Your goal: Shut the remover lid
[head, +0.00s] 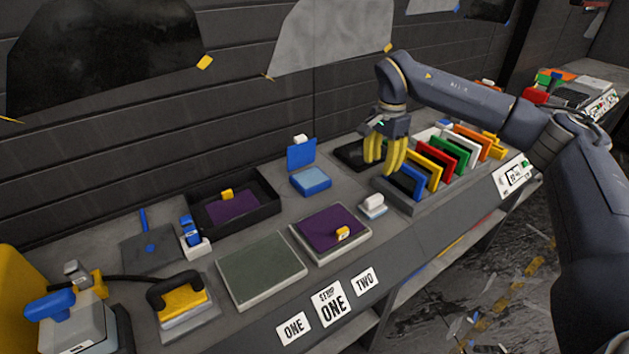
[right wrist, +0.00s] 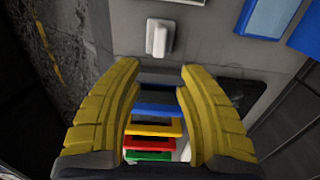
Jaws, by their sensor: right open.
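A light blue box (head: 311,181) stands near the back of the bench, with a blue lid (head: 301,153) upright behind it and a white tab on the lid's top edge. I take this to be the remover, its lid open. In the right wrist view, part of the box (right wrist: 268,15) and the lid (right wrist: 306,32) show at the top right corner. My right gripper (head: 384,152) has yellow fingers, open and empty, above the near end of the card rack, right of the box. Its fingers (right wrist: 160,75) are apart in the wrist view. My left gripper is out of view.
A rack of coloured cards (head: 436,167) lies under and right of my right gripper. A small white-handled block (head: 373,204) stands in front. A purple pad (head: 328,226), a dark tray (head: 272,207) and a grey pad (head: 262,270) lie left. The wall runs close behind.

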